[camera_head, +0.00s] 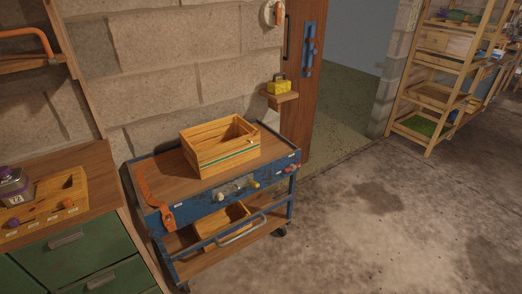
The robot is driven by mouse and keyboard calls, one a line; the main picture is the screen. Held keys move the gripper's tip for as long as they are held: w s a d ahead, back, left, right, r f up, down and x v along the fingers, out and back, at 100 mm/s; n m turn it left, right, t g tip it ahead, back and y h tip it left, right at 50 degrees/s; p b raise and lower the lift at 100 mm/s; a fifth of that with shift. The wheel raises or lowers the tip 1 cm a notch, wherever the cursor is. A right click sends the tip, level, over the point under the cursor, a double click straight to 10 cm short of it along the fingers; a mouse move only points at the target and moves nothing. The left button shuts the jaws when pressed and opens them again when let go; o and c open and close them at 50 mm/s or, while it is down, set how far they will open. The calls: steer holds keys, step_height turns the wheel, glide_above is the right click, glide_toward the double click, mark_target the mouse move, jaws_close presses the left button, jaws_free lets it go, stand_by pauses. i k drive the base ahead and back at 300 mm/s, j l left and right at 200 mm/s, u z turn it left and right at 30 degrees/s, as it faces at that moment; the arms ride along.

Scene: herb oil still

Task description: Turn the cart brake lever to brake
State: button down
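The blue cart (185,211) with a wooden top stands against the stone wall, left of the middle in the head view. A grey metal plate (236,188) with small fittings sits on its front edge. A small red fitting (288,169) is at the front right corner. My gripper is not in view.
A wooden crate (222,160) and an orange strap-like piece (155,196) lie on the cart top. A grey handle bar (242,230) juts from the cart's front. Green drawers (75,243) stand at left. The concrete floor (390,220) at right is clear.

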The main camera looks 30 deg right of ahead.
mark_target(292, 167)
steer(key=i+l+z, duration=0.2)
steer(key=i, duration=0.25)
steer(key=i+l+z, duration=0.4)
steer(key=i, duration=0.5)
